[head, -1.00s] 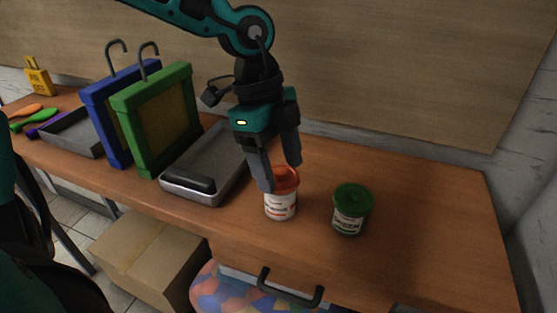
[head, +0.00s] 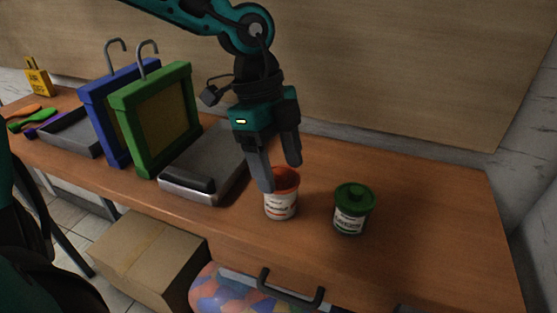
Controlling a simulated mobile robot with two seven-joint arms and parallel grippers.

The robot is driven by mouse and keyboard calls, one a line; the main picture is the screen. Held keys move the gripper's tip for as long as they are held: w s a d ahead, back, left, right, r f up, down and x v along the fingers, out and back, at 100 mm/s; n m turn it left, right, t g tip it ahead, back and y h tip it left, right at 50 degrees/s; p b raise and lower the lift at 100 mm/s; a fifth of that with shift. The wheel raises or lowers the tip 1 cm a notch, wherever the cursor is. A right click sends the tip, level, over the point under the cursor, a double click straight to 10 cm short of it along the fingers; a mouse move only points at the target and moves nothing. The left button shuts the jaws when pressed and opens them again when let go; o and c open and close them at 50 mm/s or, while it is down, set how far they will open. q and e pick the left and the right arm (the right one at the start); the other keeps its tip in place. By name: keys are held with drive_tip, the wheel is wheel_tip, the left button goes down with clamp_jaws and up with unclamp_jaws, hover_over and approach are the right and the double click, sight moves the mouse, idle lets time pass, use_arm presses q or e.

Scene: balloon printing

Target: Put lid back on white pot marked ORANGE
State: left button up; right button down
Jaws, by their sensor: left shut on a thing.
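The white pot marked ORANGE (head: 281,206) stands upright near the middle of the wooden table, its small label partly blurred. Its orange lid (head: 286,178) shows at the top of the pot, between my fingers. My left gripper (head: 280,177) comes down from above with one finger at the near left of the lid and the other behind it, shut on the lid. The near finger hides part of the lid and rim, so I cannot tell whether the lid is fully seated. My right gripper is not in view.
A metal tray (head: 205,190) lies to the left, with green (head: 156,120) and blue (head: 97,120) frames behind. The table's right side (head: 440,220) is clear. A cardboard box (head: 150,255) is below.

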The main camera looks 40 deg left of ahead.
use_arm(q)
drive_tip(key=shift+b, duration=0.45)
idle(0.5)
drive_tip(key=o, duration=1.1)
drive_tip(key=shift+r+p, duration=1.9)
drive_tip(key=shift+r, duration=1.6)
clamp_jaws()
